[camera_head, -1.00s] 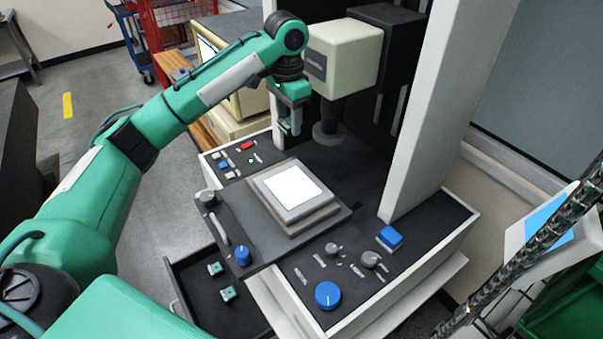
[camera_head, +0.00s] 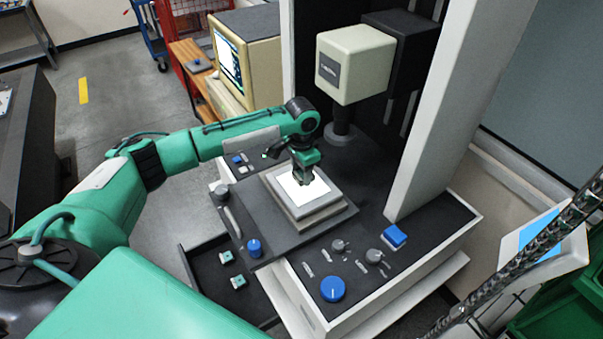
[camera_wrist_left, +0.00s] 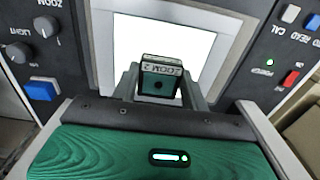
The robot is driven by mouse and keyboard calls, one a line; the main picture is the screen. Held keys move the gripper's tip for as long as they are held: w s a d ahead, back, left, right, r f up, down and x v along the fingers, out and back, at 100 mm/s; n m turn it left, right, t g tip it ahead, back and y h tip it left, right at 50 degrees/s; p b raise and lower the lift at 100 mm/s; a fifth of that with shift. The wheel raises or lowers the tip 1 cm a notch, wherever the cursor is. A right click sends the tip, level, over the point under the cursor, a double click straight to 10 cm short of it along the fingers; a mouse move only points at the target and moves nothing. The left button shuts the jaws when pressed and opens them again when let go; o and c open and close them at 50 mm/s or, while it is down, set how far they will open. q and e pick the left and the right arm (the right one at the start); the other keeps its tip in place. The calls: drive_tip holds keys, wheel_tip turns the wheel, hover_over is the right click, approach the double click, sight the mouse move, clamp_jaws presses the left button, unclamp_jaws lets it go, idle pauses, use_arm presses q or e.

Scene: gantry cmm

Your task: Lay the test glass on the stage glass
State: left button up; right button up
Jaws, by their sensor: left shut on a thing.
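My left gripper (camera_head: 304,179) is shut on the test glass (camera_wrist_left: 160,78), a small dark-green block with a grey top edge lettered "ZOOM 2", seen between the fingers in the left wrist view. In the head view the fingers largely hide it. The stage glass (camera_head: 288,185) is a bright white square in a grey frame on the stage; it also shows in the wrist view (camera_wrist_left: 205,48). The gripper is over the stage glass's back part. Whether the test glass touches it I cannot tell. My right gripper is not in view.
An open drawer (camera_head: 262,301) at the front left holds two small green-topped pieces (camera_head: 238,281). Knobs and a blue button (camera_head: 396,235) flank the stage. The cream optical head (camera_head: 354,64) and a white column (camera_head: 445,110) stand behind and to the right.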

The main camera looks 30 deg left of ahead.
use_arm(q)
drive_tip(key=shift+f, duration=1.1)
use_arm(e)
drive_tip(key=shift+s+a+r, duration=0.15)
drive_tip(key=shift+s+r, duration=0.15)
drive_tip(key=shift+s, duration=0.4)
use_arm(q)
drive_tip(key=o, duration=1)
drive_tip(key=shift+f, duration=0.1)
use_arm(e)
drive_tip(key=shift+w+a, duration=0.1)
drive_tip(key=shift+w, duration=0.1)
